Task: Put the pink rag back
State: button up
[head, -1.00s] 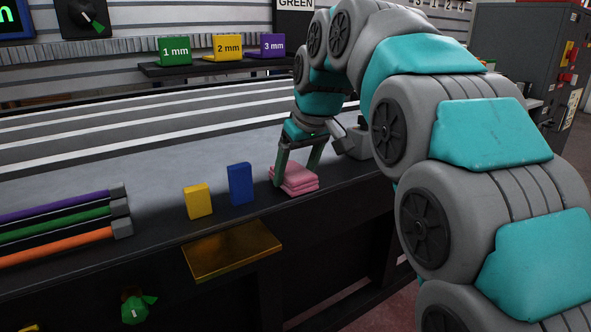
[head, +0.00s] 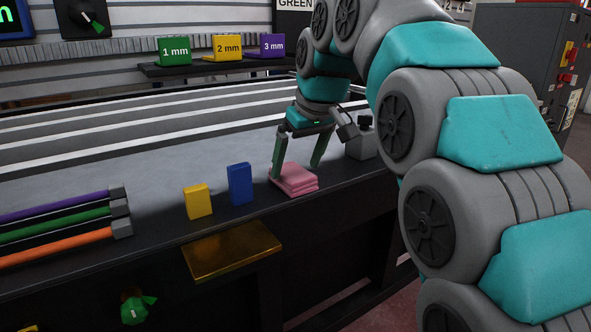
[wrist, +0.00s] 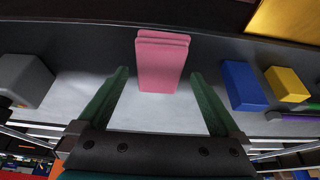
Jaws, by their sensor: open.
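The pink rag (head: 296,181) is a folded stack lying on the front edge of the table, right of the blue block. In the wrist view the rag (wrist: 160,62) lies ahead of the fingertips, centred between them. My gripper (head: 297,168) is open and empty, with its green fingers pointing down over the rag. In the wrist view my gripper (wrist: 160,74) has its two fingers wide apart, one to each side of the rag's near end, and neither visibly touches it.
A blue block (head: 240,184) and a yellow block (head: 198,202) stand left of the rag. Purple, green and orange bars (head: 60,235) lie farther left. A brass tray (head: 232,250) juts out below the front edge. A grey object (head: 361,142) stands right of my gripper.

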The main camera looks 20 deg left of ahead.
jog(key=v, duration=0.7)
jog(key=shift+d+r, duration=0.1)
jog(key=shift+r, duration=0.05)
jog(key=shift+p+v, duration=1)
jog(key=shift+v, duration=0.2)
jog(key=s+d+f+m+g+h, duration=0.1)
jog(key=s+d+f+m, duration=0.2)
jog(key=s+d+f, duration=0.35)
jog(key=s+d+f+m+g+h, duration=0.1)
jog(key=s+d+f+m, duration=0.2)
jog(key=d+f, duration=0.7)
jog(key=s+d+f+m+g, duration=0.1)
jog(key=s+d+f, duration=0.3)
jog(key=s, duration=0.3)
jog(key=s+d+f+m+g+h, duration=0.1)
jog(key=s+d+f, duration=0.3)
jog(key=s+f, duration=0.2)
jog(key=s+d+f+m, duration=0.2)
jog(key=s+d+f, duration=0.2)
jog(key=s+f, duration=0.2)
jog(key=s, duration=0.2)
jog(key=shift+s+d+g, duration=0.25)
jog(key=shift+d+g, duration=0.05)
jog(key=shift+g, duration=0.1)
